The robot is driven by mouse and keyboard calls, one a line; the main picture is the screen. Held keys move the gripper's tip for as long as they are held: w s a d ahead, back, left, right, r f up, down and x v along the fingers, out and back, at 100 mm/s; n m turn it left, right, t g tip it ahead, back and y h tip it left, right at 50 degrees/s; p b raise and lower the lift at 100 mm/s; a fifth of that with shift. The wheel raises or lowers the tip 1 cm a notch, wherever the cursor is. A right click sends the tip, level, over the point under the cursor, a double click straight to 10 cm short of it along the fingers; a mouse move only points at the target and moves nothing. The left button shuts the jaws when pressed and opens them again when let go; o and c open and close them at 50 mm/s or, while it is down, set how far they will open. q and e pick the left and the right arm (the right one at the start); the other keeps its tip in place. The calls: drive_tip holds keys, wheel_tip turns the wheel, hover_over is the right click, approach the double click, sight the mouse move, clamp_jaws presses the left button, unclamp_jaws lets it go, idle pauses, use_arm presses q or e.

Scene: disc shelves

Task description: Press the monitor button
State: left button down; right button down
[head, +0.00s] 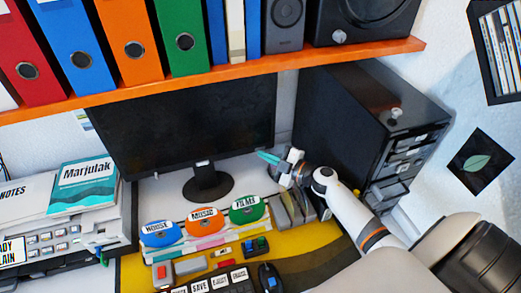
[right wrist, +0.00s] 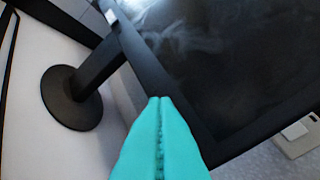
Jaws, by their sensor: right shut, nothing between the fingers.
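The black monitor (head: 185,120) stands on its round stand (head: 208,186) at the back of the desk, under the orange shelf, and its screen is dark. In the right wrist view the monitor (right wrist: 215,60) fills the upper right, with its stand (right wrist: 72,98) at the left. My right gripper (head: 262,155) is shut and empty, with its teal fingertips at the lower right part of the monitor's frame. In the right wrist view the closed fingertips (right wrist: 160,100) overlap the lower bezel; I cannot tell whether they touch it. I cannot make out the button. My left gripper is not in view.
An orange shelf (head: 290,60) with binders and a speaker hangs above the monitor. A black computer tower (head: 350,120) stands right of it. Labelled discs (head: 203,220), a keyboard (head: 215,282) and a mouse (head: 269,277) lie in front. A printer (head: 60,225) stands at the left.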

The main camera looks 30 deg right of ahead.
drive_tip(key=shift+w+d, duration=0.1)
drive_tip(key=shift+w, duration=0.25)
idle(0.7)
idle(0.4)
drive_tip(key=shift+s+a+p, duration=0.2)
drive_tip(key=shift+s+p, duration=0.15)
drive_tip(key=shift+s, duration=0.45)
drive_tip(key=s+p, duration=0.1)
drive_tip(key=s, duration=0.1)
drive_tip(key=s+a+p, duration=0.1)
drive_tip(key=s, duration=0.2)
idle(0.8)
